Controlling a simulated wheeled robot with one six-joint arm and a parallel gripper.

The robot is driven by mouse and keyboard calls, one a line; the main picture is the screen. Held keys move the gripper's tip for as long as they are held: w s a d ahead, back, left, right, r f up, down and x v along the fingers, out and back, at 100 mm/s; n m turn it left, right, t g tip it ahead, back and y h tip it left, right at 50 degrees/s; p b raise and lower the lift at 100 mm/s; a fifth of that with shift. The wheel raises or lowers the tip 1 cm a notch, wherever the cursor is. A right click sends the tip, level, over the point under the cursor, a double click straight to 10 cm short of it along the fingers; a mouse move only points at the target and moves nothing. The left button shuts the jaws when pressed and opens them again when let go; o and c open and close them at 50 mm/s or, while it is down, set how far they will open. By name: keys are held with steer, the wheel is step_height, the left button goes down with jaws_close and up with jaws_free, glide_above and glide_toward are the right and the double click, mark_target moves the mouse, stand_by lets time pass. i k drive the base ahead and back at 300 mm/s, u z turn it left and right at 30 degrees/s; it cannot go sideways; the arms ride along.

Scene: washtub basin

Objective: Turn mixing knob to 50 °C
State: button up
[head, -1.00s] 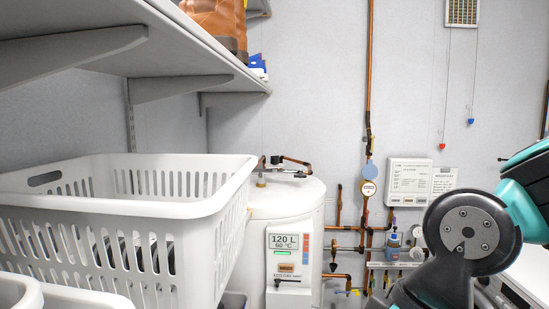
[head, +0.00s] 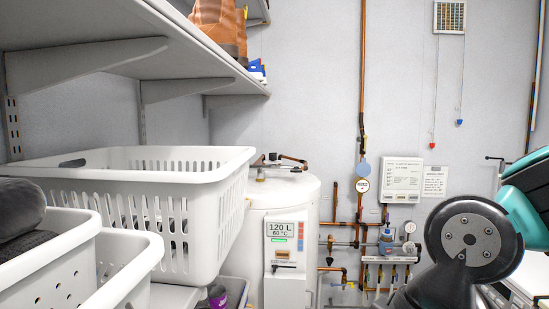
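A white boiler (head: 258,240) stands against the back wall. Its panel (head: 286,247) reads 120 L and 60 °C, with a small dark lever or handle on its lower part. Copper pipes (head: 357,220) with valves and gauges run up the wall to its right. A blue-topped fitting (head: 386,240) sits among these pipes. I cannot tell which of these parts is the mixing knob; any scale is too small to read. My arm, dark with teal parts, fills the lower right and hides part of the wall and pipework. My gripper is out of view.
A large white laundry basket (head: 140,172) stands at left, with smaller white baskets (head: 128,275) in front. A grey shelf (head: 120,60) holding brown boots (head: 217,25) overhangs the left. White appliances show partly at the lower right. Two pull cords hang from a vent (head: 449,17).

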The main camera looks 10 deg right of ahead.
mark_target(273, 156)
steer(key=z, duration=1.1)
steer(key=i, duration=1.7)
steer(key=u, duration=1)
steer(key=i, duration=0.75)
steer(key=u, duration=0.75)
